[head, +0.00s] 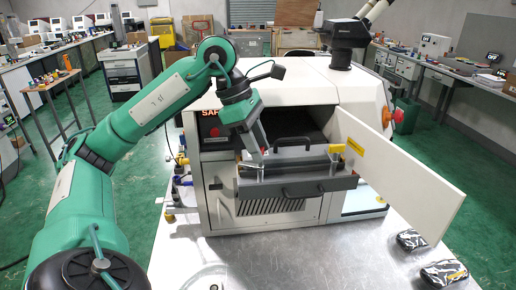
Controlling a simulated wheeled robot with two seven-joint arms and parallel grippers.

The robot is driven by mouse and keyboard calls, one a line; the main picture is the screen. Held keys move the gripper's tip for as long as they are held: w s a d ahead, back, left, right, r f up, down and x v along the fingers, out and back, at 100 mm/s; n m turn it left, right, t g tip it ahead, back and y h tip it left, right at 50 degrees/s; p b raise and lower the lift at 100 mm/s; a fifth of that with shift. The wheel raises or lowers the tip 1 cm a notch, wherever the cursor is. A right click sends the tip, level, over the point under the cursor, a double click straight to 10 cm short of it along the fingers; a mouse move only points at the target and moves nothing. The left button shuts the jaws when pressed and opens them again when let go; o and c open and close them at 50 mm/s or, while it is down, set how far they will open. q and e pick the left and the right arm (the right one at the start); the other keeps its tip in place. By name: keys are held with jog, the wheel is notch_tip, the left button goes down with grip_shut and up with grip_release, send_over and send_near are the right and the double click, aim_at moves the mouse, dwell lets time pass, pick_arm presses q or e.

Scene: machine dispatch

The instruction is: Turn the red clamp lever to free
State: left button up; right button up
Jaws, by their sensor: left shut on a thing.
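My left gripper (264,150) reaches down from the upper left to the left end of the grey drawer-like fixture (310,188) at the machine's front. It is shut on a small part there, which I take to be the red clamp lever. The fingers cover that part, so its colour and angle cannot be made out. A yellow clamp piece (336,150) stands at the right end of the fixture, apart from the gripper. My right gripper is not in view.
The white machine (300,85) has its door (395,170) swung open to the right. A red-orange knob (397,116) is on its right side. Two black-and-white patterned objects (411,240) (443,273) lie on the metal table (300,265), whose front middle is clear.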

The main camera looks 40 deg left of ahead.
pick_arm(q)
jog(key=n+t+y, duration=0.1)
jog(key=n, duration=0.3)
jog(key=shift+s+n, duration=0.1)
jog(key=shift+n, duration=0.2)
dwell(0.3)
jog(key=o, duration=1)
jog(key=shift+d, duration=0.1)
jog(key=shift+r, duration=0.1)
